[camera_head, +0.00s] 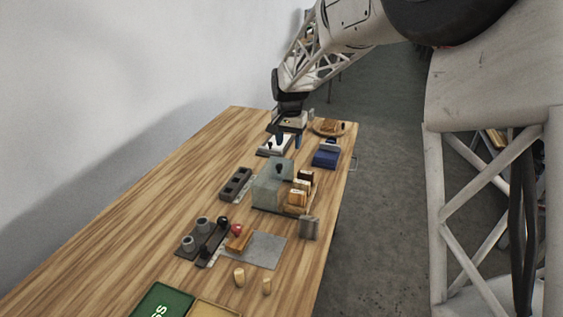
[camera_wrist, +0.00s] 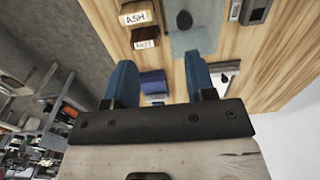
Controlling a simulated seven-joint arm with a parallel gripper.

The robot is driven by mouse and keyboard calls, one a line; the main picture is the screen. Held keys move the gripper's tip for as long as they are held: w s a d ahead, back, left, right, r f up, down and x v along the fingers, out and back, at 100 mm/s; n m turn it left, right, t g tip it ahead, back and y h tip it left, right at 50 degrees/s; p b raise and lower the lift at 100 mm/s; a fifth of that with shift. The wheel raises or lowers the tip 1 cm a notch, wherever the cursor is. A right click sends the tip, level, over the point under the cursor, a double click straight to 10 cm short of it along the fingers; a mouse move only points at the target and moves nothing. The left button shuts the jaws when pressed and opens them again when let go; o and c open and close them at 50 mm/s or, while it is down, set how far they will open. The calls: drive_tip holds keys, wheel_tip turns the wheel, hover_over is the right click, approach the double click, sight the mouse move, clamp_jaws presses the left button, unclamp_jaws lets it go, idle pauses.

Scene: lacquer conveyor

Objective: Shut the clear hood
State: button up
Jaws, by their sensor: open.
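The clear hood (camera_head: 269,191) is a grey-green see-through box near the middle of the table. A see-through panel with a dark knob (camera_head: 279,169) rises at its far side; I cannot tell exactly how far it is tilted. In the wrist view the clear panel (camera_wrist: 196,41) shows with its dark knob (camera_wrist: 184,20). My gripper (camera_head: 290,143) is open and empty, with blue fingers pointing down, beyond the hood and above the far part of the table. In the wrist view the fingers (camera_wrist: 160,68) are apart, with the panel ahead of them. They do not touch it.
Labelled wooden blocks (camera_head: 298,195) stand at the hood's right. A blue box (camera_head: 325,156), a white-and-dark item (camera_head: 275,146) and a round tray (camera_head: 328,128) are near my gripper. A dark slotted holder (camera_head: 236,184) is left of the hood. The table's left side is clear.

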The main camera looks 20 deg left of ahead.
sight(279, 165)
drive_tip(key=a, duration=0.1)
drive_tip(key=a+f, duration=0.1)
drive_tip(key=w+a, duration=0.1)
drive_tip(key=shift+a+f, duration=0.3)
drive_tip(key=shift+f, duration=0.1)
drive_tip(key=shift+f, duration=0.1)
drive_tip(key=shift+f, duration=3.8)
clamp_jaws()
